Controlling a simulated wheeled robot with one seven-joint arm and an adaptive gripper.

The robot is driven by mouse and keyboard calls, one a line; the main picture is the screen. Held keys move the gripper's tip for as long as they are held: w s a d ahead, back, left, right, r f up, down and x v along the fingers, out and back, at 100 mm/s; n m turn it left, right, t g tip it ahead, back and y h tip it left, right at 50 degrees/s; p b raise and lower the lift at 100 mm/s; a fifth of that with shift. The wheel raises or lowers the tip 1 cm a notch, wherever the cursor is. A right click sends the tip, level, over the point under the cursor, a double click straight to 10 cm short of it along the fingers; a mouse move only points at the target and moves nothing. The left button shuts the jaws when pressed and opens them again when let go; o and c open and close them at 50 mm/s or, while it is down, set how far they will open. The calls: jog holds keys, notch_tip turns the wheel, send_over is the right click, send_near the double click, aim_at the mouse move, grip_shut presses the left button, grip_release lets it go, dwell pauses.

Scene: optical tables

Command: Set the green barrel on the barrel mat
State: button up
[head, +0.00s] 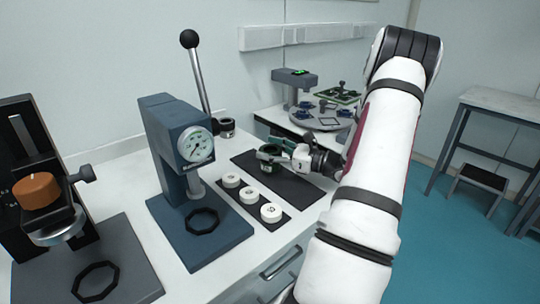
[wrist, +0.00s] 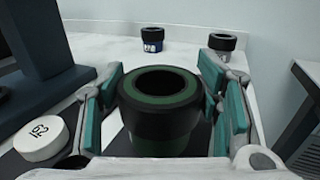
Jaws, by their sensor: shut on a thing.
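The green barrel (head: 268,154), with a black rim and open top, is between the fingers of my gripper (head: 284,150). In the wrist view the green barrel (wrist: 160,118) is upright, with teal finger pads on both sides. My gripper is shut on it. A long dark mat (head: 295,186), which looks like the barrel mat, lies on the white bench under and around the barrel. I cannot tell whether the barrel's base touches the mat; its lower part is partly hidden.
A smaller dark mat (head: 238,200) with white numbered discs (head: 271,212) lies in front. A blue press (head: 178,150) with a gauge and lever stands left.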

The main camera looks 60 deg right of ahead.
jog(key=shift+f, duration=0.7)
jog(key=o, duration=1.4)
jog(key=shift+f, duration=0.15)
jog(key=shift+s+r, duration=0.2)
jog(key=s, duration=0.3)
jog(key=s+d, duration=0.1)
jog(key=s, duration=0.7)
jog(key=shift+s+d+p, duration=0.25)
jog(key=shift+d+p, duration=0.05)
jog(key=shift+d, duration=0.1)
jog(key=shift+s, duration=0.1)
